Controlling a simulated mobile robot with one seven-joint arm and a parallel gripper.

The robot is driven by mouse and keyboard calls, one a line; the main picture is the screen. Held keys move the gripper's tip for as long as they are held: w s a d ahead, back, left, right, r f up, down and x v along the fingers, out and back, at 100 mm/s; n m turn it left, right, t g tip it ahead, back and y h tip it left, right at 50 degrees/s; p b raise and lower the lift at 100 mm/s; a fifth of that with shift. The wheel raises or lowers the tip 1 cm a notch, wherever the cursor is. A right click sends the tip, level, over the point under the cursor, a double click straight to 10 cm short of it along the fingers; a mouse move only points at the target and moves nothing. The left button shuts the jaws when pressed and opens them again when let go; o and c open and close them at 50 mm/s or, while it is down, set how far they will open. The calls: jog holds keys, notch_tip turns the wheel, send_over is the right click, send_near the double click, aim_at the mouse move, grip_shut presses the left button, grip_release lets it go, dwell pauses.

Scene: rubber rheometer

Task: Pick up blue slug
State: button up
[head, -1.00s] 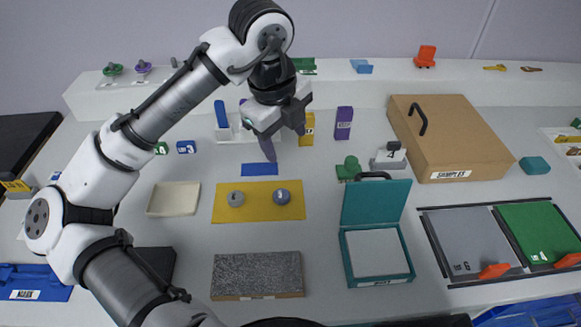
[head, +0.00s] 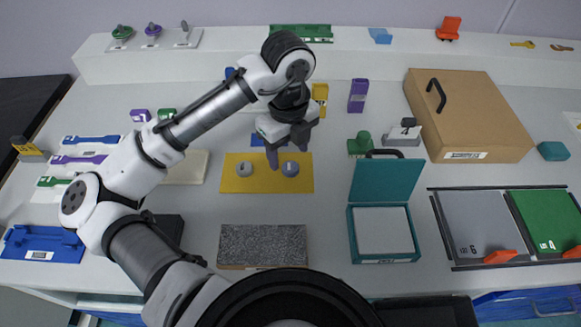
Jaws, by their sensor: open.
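A yellow mat (head: 267,184) carries two small round slugs in the head view. The left slug (head: 244,170) is plain grey, and the right slug (head: 290,169) is a darker, slightly bluish grey with a pale mark on top. No slug shows a clear strong blue, so the right one looks closest to blue. My gripper (head: 286,155) is open with fingers pointing down, over the back edge of the mat by the right slug. Its fingers appear apart and empty. Its exact height above the slug cannot be told.
A blue patch (head: 257,140) lies behind the mat, partly hidden by my gripper. A grey speckled slab (head: 263,246) lies in front. A cream tray (head: 187,168) is left.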

aim_at(290, 166)
jog(key=shift+d+f, duration=0.15)
jog(key=shift+f, duration=1.75)
jog(key=c, duration=1.1)
jog(key=shift+o, duration=0.2)
